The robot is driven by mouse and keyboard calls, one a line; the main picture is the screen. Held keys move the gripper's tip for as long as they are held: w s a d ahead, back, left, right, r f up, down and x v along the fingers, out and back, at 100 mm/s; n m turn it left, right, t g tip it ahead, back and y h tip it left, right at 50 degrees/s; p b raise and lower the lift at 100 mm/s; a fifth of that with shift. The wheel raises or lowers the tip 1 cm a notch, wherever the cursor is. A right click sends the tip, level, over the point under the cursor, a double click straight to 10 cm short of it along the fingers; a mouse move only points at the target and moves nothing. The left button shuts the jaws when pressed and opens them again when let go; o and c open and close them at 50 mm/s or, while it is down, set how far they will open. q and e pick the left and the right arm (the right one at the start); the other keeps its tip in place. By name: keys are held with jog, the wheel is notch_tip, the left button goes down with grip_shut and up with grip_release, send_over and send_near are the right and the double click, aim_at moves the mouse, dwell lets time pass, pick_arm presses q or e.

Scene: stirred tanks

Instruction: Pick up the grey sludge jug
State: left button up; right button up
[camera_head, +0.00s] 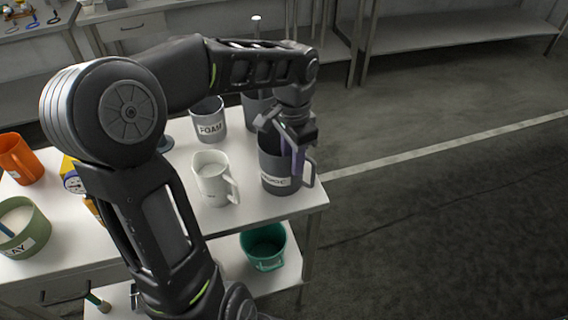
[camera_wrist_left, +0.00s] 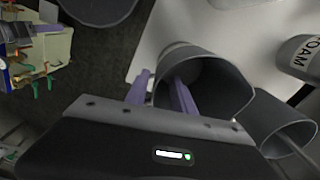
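The grey jug (camera_head: 274,168) stands upright at the right front corner of the white bench, its handle to the right. Its pale label is partly readable. My left gripper (camera_head: 296,158) is over its rim from above. In the left wrist view the jug (camera_wrist_left: 222,88) opens toward the camera. The fingers of my left gripper (camera_wrist_left: 162,94) are apart, one outside the jug's wall and one inside its mouth. A gap shows between the fingers, with the rim running through it. My right gripper is in neither view.
A white jug (camera_head: 213,178) stands close on the left, with the FOAM jug (camera_head: 208,122) behind it. Another grey vessel (camera_head: 254,104) stands behind. A green bucket (camera_head: 263,246) is on the lower shelf. Open floor (camera_head: 450,210) lies to the right.

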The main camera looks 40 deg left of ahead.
aim_at(293, 179)
pick_arm(q)
notch_tip(293, 179, down, 4)
jog(key=shift+d+f+p, duration=0.15)
jog(key=shift+f+p, duration=0.1)
jog(key=shift+p, duration=0.05)
jog(key=shift+c, duration=0.5)
grip_shut()
jog(key=shift+d, duration=0.15)
dwell(1.0)
